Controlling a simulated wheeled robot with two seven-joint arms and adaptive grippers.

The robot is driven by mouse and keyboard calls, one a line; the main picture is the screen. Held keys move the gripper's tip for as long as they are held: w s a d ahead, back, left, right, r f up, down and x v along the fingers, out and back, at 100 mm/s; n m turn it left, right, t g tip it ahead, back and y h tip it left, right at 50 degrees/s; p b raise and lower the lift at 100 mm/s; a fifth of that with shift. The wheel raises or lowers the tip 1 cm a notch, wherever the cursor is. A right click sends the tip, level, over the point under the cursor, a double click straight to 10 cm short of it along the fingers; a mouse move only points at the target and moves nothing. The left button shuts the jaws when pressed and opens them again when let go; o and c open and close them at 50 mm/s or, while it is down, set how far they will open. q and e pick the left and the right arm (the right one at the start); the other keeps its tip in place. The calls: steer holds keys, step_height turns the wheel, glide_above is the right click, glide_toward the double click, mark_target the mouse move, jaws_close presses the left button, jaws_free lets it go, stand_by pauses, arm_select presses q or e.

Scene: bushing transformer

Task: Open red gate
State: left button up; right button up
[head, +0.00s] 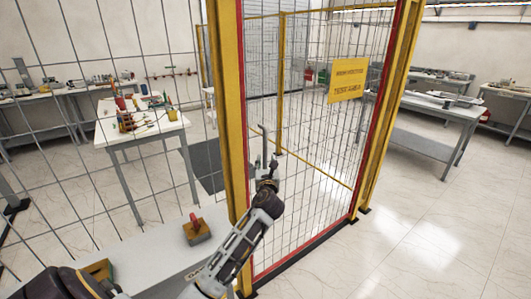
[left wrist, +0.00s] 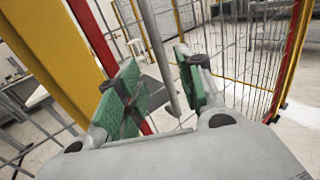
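The red-framed mesh gate (head: 378,112) stands between two yellow posts and looks closed. A yellow sign (head: 347,80) with dark lettering hangs on its mesh. A grey upright handle bar (head: 263,145) is at the gate's left side. My left gripper (head: 268,172) is at the lower part of this bar. In the left wrist view, its green-padded fingers (left wrist: 160,90) are apart, and the grey bar (left wrist: 158,50) runs down between or just beyond them. I cannot tell whether they touch it. My right gripper is not in view.
A yellow post (head: 228,120) and mesh fence stand close to my left arm. A grey surface with a red-handled block (head: 196,228) lies at the lower left. Workbenches (head: 440,105) stand behind. The floor at the right (head: 420,240) is clear.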

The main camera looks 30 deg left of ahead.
mark_target(266, 153)
arm_select(q)
steer(key=shift+x, duration=4.75)
jaws_close()
